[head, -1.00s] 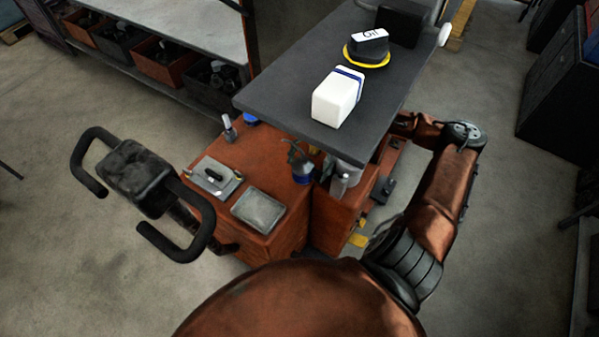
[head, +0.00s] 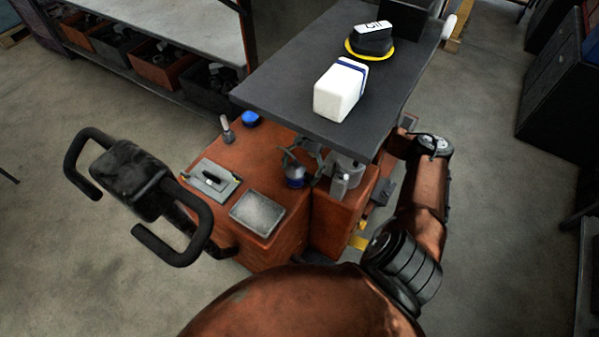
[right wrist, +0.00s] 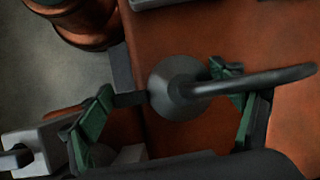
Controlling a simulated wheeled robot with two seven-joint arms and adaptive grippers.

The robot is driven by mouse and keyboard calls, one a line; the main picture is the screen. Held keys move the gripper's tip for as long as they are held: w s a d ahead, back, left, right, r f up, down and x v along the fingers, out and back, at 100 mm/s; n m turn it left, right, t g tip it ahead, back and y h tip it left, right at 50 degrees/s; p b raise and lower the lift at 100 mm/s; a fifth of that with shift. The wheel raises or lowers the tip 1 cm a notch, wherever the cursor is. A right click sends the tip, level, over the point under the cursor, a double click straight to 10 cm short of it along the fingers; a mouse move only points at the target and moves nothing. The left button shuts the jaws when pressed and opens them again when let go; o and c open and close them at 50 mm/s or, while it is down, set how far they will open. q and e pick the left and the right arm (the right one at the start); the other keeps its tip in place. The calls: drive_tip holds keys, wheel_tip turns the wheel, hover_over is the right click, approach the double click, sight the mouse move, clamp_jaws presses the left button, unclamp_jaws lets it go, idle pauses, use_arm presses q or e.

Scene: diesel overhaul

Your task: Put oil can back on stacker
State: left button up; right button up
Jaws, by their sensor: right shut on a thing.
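In the right wrist view the grey cone (right wrist: 176,90) sits between the green-padded fingers of the gripper (right wrist: 168,112), with the spout pointing right. The stacker (head: 262,165) is the orange machine with a black handle. The can is over its orange top; I cannot tell whether it touches. My left gripper is not in view.
The dark platform (head: 290,105) overhangs the stacker's back, close to my right wrist. A lever (head: 227,131), blue cap (head: 251,118) and grey panel (head: 258,212) are on the stacker top.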

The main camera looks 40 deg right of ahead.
drive_tip(key=o, duration=2)
drive_tip(key=shift+c, duration=0.2)
drive_tip(key=p+v, duration=0.1)
drive_tip(key=v, duration=1.1)
drive_tip(key=shift+a, duration=0.1)
